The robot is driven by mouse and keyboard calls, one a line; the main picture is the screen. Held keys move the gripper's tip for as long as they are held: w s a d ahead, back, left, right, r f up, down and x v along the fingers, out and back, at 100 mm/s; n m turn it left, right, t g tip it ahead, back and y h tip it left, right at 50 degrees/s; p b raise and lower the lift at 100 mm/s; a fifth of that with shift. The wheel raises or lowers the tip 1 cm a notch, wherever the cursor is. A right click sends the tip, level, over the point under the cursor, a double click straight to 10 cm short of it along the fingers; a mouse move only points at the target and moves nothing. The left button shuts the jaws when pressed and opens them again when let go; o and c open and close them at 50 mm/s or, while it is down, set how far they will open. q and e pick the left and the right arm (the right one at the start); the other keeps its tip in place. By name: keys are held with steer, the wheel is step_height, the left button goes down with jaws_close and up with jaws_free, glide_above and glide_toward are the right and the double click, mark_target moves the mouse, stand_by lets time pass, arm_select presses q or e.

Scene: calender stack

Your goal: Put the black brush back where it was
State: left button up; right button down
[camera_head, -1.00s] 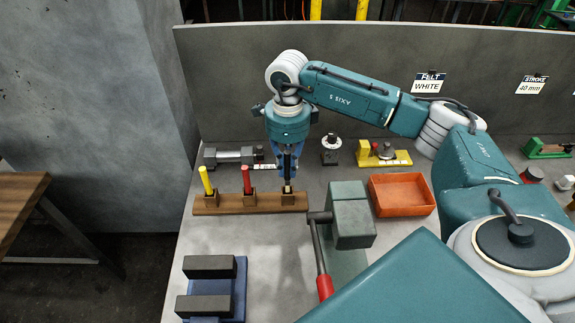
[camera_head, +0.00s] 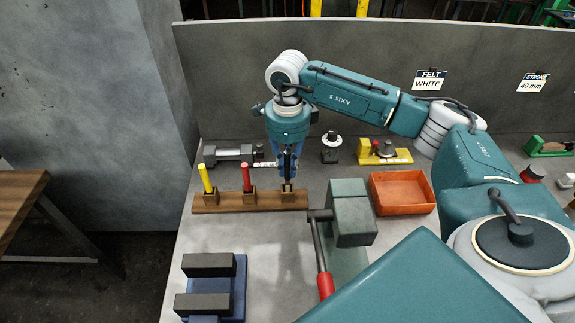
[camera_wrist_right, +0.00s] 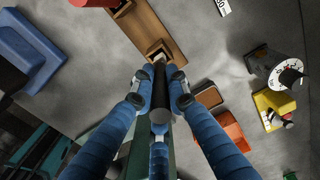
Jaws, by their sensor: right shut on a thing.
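A wooden rack (camera_head: 222,206) with several square holders lies on the bench. A yellow brush (camera_head: 205,180) and a red brush (camera_head: 246,179) stand upright in its left and middle holders. My right gripper (camera_head: 288,176) points down over the right holder (camera_head: 287,195). It is shut on the black brush, which shows between the fingers in the right wrist view (camera_wrist_right: 160,98). The brush's far end is at the holder's mouth; I cannot tell how deep it sits. The fingers hide most of the brush in the head view. My left gripper is not in view.
A lever tool with a grey block (camera_head: 352,215) and red handle stands right of the rack, near my arm. An orange tray (camera_head: 402,193) is further right. A blue fixture (camera_head: 215,287) stands in front. A yellow stand (camera_head: 384,152) is behind.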

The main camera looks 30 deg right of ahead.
mark_target(288, 179)
steer(key=shift+f+b, duration=1.55)
steer(key=shift+f, duration=0.35)
stand_by(0.7)
steer(key=c, duration=1.6)
jaws_free()
steer(key=shift+c, duration=0.2)
steer(key=shift+r, duration=0.15)
step_height(288, 179, up, 12)
steer(key=shift+f, duration=0.1)
